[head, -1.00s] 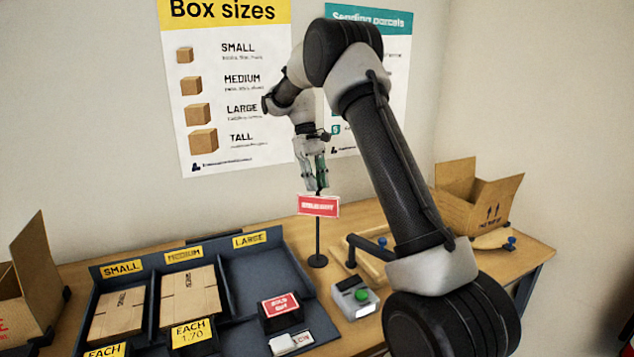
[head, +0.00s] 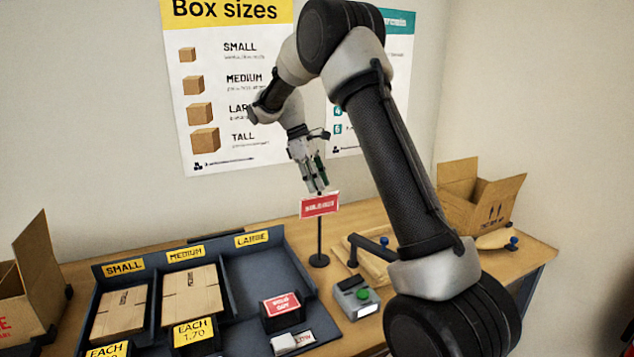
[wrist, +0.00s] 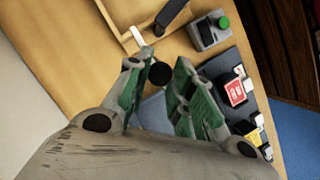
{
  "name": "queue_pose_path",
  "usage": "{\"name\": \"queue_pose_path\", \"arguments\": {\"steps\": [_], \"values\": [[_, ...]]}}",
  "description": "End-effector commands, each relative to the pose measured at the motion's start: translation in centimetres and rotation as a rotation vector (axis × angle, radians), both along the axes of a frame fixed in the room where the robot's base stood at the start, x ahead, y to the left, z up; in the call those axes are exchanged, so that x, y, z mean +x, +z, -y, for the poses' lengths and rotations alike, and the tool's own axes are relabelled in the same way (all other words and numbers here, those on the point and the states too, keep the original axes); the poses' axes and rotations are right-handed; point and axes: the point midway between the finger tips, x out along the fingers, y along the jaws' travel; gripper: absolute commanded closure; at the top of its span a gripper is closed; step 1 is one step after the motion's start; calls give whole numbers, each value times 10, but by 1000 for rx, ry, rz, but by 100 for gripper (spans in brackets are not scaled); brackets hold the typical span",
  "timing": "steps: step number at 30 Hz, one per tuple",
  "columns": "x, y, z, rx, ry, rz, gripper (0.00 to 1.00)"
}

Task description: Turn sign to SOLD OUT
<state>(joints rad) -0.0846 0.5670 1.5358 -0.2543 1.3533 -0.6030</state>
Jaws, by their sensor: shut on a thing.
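The sign is a red plate (head: 319,206) with white lettering, too blurred to read for certain, on a thin black stand (head: 319,243) at the back of the bench. My gripper (head: 318,189) is just above the plate, tilted, with its fingers shut on the top of the sign. The exact contact is too small to make out. In the wrist view, my green-padded fingers (wrist: 160,98) point down toward the bench, and a black round foot (wrist: 160,74) shows beyond them. The plate's face cannot be made out there.
A dark tray (head: 262,290) holds flat cartons, price cards and a red SOLD OUT block (head: 283,308) at left. A card terminal (head: 356,298) with a green button stands right of it. An open carton (head: 478,200) is at back right; posters hang close behind.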

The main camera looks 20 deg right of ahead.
Motion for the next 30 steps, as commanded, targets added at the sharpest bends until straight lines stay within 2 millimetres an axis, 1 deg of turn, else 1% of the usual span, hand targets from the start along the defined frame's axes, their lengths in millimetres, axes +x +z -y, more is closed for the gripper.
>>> {"name": "queue_pose_path", "arguments": {"steps": [14, 15, 17, 18, 19, 27, 30], "values": [[0, 1, 1, -2, 15, 1, 100], [0, 1, 1, -2, 15, 1, 75], [0, 1, 1, -2, 15, 0, 64], [0, 1, 1, -1, 15, 1, 57], [0, 1, 1, -1, 15, 1, 54], [0, 1, 0, 0, 14, 0, 54], [1, 5, -1, -1, 15, 1, 54]]}}
